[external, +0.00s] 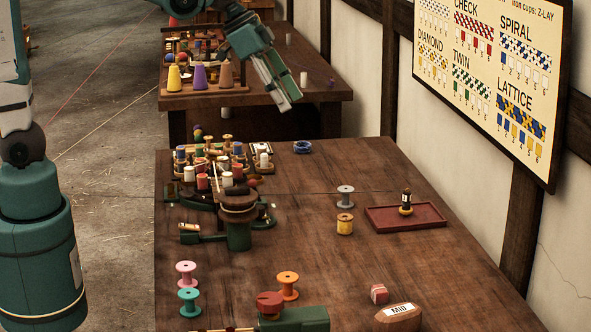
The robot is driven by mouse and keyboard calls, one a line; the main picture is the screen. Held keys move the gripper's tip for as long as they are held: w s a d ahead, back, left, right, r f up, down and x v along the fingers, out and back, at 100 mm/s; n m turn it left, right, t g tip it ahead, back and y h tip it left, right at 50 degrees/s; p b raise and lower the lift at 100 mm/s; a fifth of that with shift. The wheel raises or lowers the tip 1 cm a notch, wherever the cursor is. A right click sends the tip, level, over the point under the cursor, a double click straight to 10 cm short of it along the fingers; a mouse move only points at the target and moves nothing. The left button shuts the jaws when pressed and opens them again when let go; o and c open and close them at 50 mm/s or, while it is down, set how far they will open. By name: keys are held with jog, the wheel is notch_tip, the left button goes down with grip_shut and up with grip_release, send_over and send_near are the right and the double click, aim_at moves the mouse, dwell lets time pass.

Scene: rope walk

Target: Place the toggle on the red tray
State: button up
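The red tray (380,221) lies on the right side of the near wooden table. A small dark bottle-like object with a pale band and yellow base (406,203) stands upright on it. I cannot pick out the toggle with certainty; several small wooden pieces are crowded around the green stand or too small to tell. My gripper (284,101) is raised at the top middle, pointing down and to the right, far from the tray. Its fingers show from the side and overlap in view, so I cannot tell whether they are open or hold anything.
A grey spool (345,196) and a yellow spool (345,222) stand left of the tray. A green stand (238,232) and crowded bobbins are further left. Pink (186,273), teal (188,302) and orange (288,286) spools and a MID block (398,318) are in front. The table's middle is clear.

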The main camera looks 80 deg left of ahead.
jog(key=s+f+n+y, duration=0.1)
jog(key=s+n, duration=0.1)
jog(key=s, duration=1.2)
jog(key=s+f+n+t+y, duration=0.1)
jog(key=s+n, duration=0.1)
jog(key=s, duration=1.2)
jog(key=shift+a+f+t, duration=0.3)
jog(key=shift+a, duration=0.05)
